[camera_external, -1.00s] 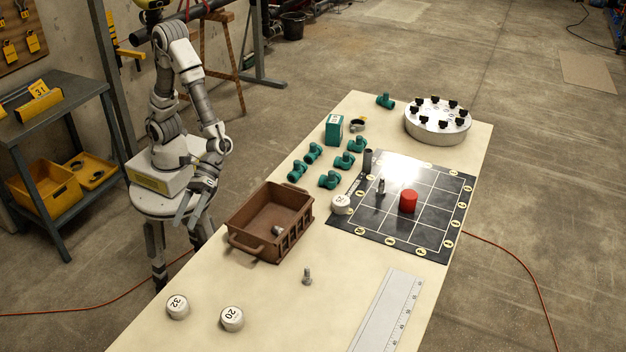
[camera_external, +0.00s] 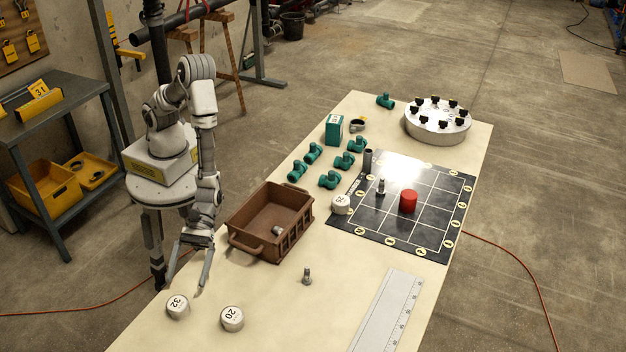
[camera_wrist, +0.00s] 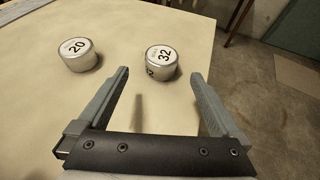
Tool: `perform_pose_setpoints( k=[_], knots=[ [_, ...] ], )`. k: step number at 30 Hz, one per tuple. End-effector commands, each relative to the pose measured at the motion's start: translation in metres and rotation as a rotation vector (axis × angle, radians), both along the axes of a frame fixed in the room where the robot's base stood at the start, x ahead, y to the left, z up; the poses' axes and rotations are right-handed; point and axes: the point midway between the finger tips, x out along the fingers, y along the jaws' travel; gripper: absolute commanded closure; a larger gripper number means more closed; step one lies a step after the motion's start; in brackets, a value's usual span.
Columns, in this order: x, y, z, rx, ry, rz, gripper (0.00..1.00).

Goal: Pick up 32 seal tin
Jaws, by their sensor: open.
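The 32 seal tin (camera_external: 177,306) is a short round white-topped tin with a metal side, standing upright near the front left edge of the table. In the wrist view the 32 seal tin (camera_wrist: 161,61) lies ahead of the fingertips, roughly between their lines and apart from them. My gripper (camera_external: 188,281) is open and empty, above the table edge just behind the tin. In the wrist view my gripper (camera_wrist: 160,74) shows both fingers spread wide.
A similar tin marked 20 (camera_external: 232,318) stands to the right of the 32 tin. A brown crate (camera_external: 244,240) stands behind, and a bolt (camera_external: 307,276) stands right of it. A ruler (camera_external: 388,312) lies farther right. The table between the tins is clear.

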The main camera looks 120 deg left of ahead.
Motion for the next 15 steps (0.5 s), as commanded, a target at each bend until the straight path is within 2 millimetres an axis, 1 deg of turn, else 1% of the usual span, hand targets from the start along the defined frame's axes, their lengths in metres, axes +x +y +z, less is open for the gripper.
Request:
perform_pose_setpoints(
  k=[1, 3, 6, 11, 15],
  knots=[
    [0.002, -0.010, -0.005, 0.000, 0.001, -0.002, 0.00],
    [0.005, -0.020, -0.009, -0.001, 0.000, -0.002, 0.00],
    [0.009, -0.029, -0.013, 0.000, 0.000, 0.000, 0.00],
    [0.011, -0.037, -0.016, 0.000, 0.000, 0.000, 0.00],
    [0.014, -0.054, -0.026, 0.001, 0.001, -0.002, 0.00]
  ],
)
